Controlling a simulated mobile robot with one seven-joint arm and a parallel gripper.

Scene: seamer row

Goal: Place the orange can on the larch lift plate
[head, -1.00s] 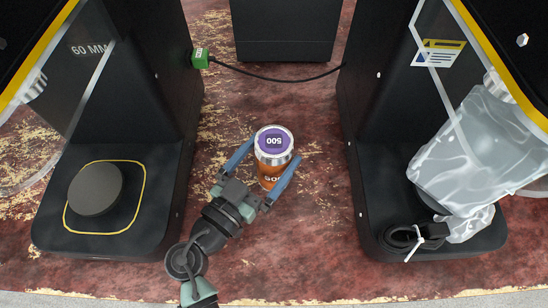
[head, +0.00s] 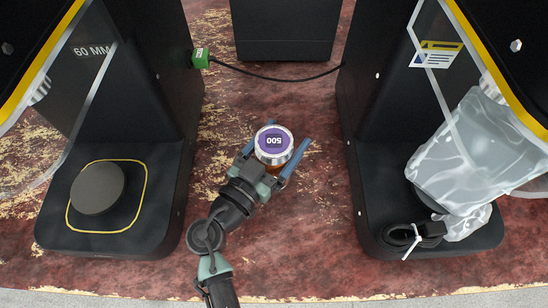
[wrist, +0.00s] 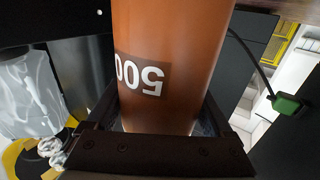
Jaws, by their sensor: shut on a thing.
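The orange can (head: 270,171) stands upright between the two machines, with a silver rim and a purple lid marked 500. In the wrist view the can (wrist: 190,50) fills the middle, its label upside down. My gripper (head: 285,153) is shut on the can, one finger along each side. I cannot tell whether its base touches the table. A round dark lift plate (head: 97,188) lies bare inside a yellow outline on the left machine's base. On the right machine, a clear plastic bag covers most of the plate area. No readable name shows which plate is larch.
The left machine (head: 150,100) is marked 60 MM and has a clear angled guard. The right machine (head: 375,120) has a bag (head: 465,150) and a coiled black cable (head: 405,236) on its base. A cable with a green plug (head: 200,58) crosses behind the can. The worn red table between is clear.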

